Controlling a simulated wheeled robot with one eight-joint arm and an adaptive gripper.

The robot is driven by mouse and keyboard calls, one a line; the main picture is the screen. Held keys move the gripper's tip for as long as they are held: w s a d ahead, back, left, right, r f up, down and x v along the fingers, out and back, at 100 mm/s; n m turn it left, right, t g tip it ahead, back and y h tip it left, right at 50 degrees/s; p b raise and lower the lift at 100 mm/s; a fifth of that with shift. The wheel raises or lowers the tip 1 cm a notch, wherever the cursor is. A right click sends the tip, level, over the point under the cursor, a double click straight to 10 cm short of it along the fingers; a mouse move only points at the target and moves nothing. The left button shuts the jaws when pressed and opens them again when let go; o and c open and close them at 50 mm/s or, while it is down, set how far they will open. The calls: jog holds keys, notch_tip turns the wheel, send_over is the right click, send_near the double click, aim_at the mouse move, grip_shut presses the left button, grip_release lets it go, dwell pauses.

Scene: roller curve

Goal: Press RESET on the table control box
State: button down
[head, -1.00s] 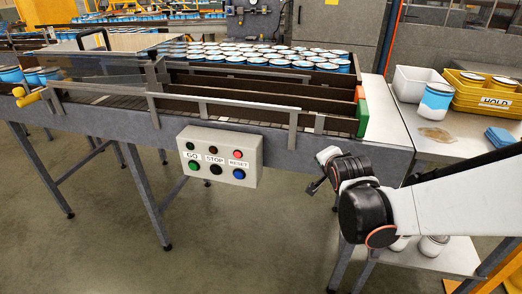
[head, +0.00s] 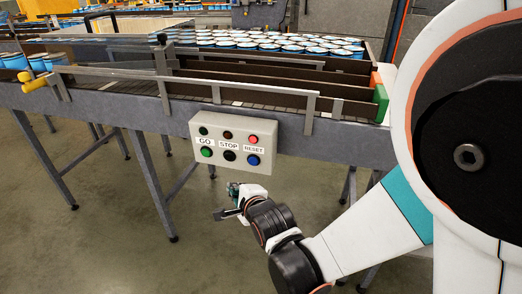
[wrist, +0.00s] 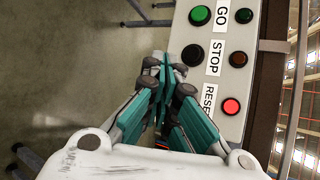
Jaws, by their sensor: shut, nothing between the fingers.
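The grey control box (head: 233,142) hangs on the front of the conveyor, with GO, STOP and RESET labels. The blue RESET button (head: 253,160) is under its label, below a bright red lamp (head: 253,139). In the wrist view the box (wrist: 222,75) appears turned, with the RESET label (wrist: 208,97) and red lamp (wrist: 231,106) visible. The blue button is hidden there behind my fingers. My gripper (head: 228,212) is shut and empty, below the box in the head view. In the wrist view its teal fingers (wrist: 167,72) overlap the box's edge; contact cannot be told.
The conveyor's grey side rail (head: 130,109) runs behind the box, with metal guide posts above it. Many blue cans (head: 270,42) stand on the conveyor behind. Table legs (head: 154,185) stand left of my gripper. Floor below the box is open. My arm covers the right side.

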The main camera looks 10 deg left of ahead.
jog(key=shift+w, duration=0.1)
jog(key=w, duration=0.8)
jog(key=shift+w+d+p, duration=0.3)
jog(key=shift+d+p, duration=0.05)
jog(key=shift+d, duration=0.05)
jog(key=shift+w, duration=0.15)
dwell(1.1)
jog(key=shift+w, duration=0.3)
jog(key=shift+w, duration=0.45)
dwell(0.7)
jog(key=shift+s, duration=0.15)
jog(key=shift+s+b, duration=0.3)
jog(key=shift+s, duration=0.45)
jog(key=shift+s+a, duration=0.2)
jog(key=shift+s, duration=2.3)
